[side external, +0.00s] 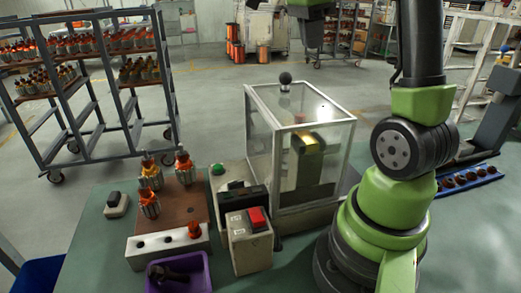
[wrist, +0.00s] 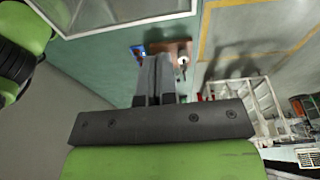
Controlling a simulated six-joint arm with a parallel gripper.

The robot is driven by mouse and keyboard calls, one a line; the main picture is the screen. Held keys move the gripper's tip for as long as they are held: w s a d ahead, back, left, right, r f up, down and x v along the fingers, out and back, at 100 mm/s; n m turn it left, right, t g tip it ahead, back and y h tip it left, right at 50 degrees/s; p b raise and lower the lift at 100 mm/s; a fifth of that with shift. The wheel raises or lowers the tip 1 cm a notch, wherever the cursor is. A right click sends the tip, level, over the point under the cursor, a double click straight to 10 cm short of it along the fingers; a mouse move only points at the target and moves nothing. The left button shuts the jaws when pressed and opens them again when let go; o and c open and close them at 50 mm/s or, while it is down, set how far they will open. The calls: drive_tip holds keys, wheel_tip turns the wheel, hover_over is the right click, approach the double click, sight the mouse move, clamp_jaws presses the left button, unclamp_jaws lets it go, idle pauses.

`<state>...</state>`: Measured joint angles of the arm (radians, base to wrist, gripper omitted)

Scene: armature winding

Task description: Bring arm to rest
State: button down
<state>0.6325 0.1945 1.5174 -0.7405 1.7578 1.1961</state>
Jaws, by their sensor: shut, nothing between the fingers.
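In the wrist view my gripper (wrist: 155,60) is shut, its two dark fingers together with nothing between them. It is held high above the floor and bench and touches nothing that I can see. Armatures (side external: 150,176) with orange windings stand on a brown board (side external: 178,208) on the bench, and one sits in the white block (side external: 168,244).
A glass-walled case (side external: 270,120) with a yellow-lit machine stands beside my base. Near it are a box with a red button (side external: 257,217), a green button (side external: 217,169), and a purple bin (side external: 190,270). A rack of armatures (side external: 90,90) stands behind left. A blue tray (side external: 470,180) lies right.

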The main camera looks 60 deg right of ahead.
drive_tip(key=s+a+f+n+t+y, duration=0.1)
drive_tip(key=s+a+n+t, duration=0.2)
drive_tip(key=a+n, duration=0.7)
drive_tip(key=s+a+f+n+t+y, duration=0.1)
drive_tip(key=a+n+t, duration=0.4)
drive_tip(key=a+n, duration=0.6)
drive_tip(key=shift+s+a+n+t+y, duration=0.25)
drive_tip(key=shift+s+n+t+y, duration=0.15)
drive_tip(key=shift+s+n+y, duration=0.45)
